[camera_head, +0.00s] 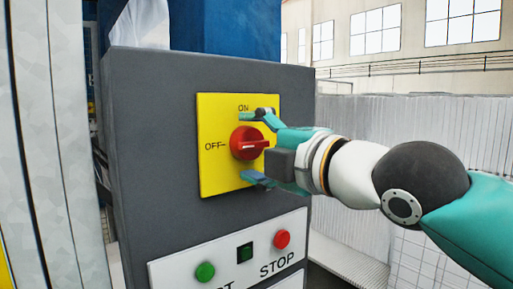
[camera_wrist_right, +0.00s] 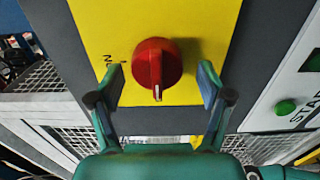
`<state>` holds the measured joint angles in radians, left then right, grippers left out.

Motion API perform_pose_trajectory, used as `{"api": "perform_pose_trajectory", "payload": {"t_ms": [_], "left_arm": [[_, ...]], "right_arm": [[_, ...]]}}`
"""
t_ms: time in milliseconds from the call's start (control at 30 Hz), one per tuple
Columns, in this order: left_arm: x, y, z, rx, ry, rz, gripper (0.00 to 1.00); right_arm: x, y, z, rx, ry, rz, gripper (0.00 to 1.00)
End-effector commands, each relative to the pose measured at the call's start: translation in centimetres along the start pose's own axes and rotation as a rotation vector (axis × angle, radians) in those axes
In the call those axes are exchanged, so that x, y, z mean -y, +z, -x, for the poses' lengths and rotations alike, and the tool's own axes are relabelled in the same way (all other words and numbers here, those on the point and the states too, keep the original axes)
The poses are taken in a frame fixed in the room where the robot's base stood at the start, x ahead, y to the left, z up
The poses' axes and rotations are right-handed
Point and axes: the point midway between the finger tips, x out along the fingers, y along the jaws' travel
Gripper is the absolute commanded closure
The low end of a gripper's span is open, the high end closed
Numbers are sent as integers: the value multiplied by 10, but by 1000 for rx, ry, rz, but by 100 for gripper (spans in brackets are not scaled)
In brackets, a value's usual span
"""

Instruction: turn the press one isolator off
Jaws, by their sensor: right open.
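The isolator is a red rotary knob (camera_head: 247,143) on a yellow plate (camera_head: 213,175) on the dark press cabinet. ON is printed above the knob and OFF at its left. My right gripper (camera_head: 246,146) reaches in from the right and is open, one finger above the knob and one below. In the right wrist view, the knob (camera_wrist_right: 153,62) lies between the open fingers (camera_wrist_right: 161,75) with a gap on each side. My left gripper is not in view.
Below the plate, a white panel (camera_head: 225,260) carries a green START button (camera_head: 205,271), a small dark green square (camera_head: 244,252) and a red STOP button (camera_head: 282,238). A pale upright post (camera_head: 50,140) stands at the left. Mesh fencing is behind at the right.

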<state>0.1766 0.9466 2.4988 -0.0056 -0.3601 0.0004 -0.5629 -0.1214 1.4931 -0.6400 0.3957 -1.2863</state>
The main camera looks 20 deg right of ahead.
Motion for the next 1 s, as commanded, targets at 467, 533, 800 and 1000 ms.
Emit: {"api": "perform_pose_trajectory", "payload": {"t_ms": [467, 533, 800, 1000], "left_arm": [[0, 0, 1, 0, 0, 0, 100], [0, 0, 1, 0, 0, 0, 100], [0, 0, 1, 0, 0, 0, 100], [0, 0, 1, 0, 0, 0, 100]], "right_arm": [[-2, 0, 50, -1, 6, -1, 22], [-1, 1, 65, -1, 6, 0, 22], [0, 0, 108, -3, 3, 0, 22], [1, 0, 118, -1, 0, 0, 22]]}}
